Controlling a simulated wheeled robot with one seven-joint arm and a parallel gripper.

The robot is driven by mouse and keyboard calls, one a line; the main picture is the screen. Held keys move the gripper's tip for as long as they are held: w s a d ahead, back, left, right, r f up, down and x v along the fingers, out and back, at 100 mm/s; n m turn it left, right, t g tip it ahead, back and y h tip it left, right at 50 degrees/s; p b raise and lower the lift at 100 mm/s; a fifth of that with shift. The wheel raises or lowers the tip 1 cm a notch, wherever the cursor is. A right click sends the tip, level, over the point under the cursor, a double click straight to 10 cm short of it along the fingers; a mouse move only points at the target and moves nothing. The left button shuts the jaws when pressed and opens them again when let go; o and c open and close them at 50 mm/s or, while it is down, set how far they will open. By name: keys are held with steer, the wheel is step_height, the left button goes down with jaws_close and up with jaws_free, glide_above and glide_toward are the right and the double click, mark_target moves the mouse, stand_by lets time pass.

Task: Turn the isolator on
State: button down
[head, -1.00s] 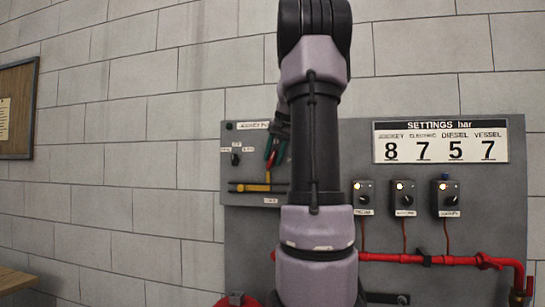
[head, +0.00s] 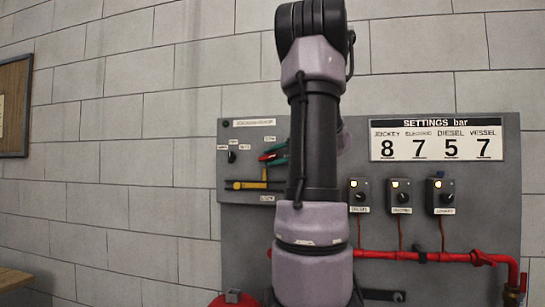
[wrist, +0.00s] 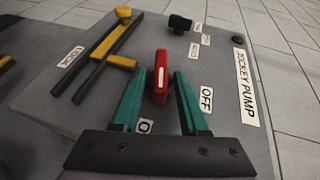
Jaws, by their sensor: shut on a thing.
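The isolator has a red handle (wrist: 161,77) with a white stripe, on a grey jockey pump panel (wrist: 228,75). My gripper (wrist: 160,95) has two teal fingers, one on each side of the handle, and is shut on it. In the wrist view the handle points up the picture, away from my palm. An OFF label (wrist: 206,98) is to its right. Another label (wrist: 145,126), partly hidden, shows between the fingers. In the head view the handle (head: 266,157) points left, and my gripper (head: 272,154) reaches it from the right. My arm hides the area behind it.
Yellow-and-black bars (wrist: 108,62) lie beside the handle, close to my left finger in the wrist view. A black selector knob (wrist: 180,23) is farther out. Several switch boxes (head: 401,196) and a red pipe (head: 440,256) are on the board at right.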

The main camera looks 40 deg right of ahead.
steer(key=shift+f+m+t+y, duration=0.25)
steer(key=shift+m+t+y, duration=0.25)
steer(key=shift+t, duration=0.6)
steer(key=c, duration=0.8)
jaws_free()
steer(key=shift+s, duration=0.1)
steer(key=v, duration=1)
steer(key=shift+s+d+f, duration=0.15)
steer(key=shift+s+f, duration=0.05)
steer(key=shift+s, duration=0.1)
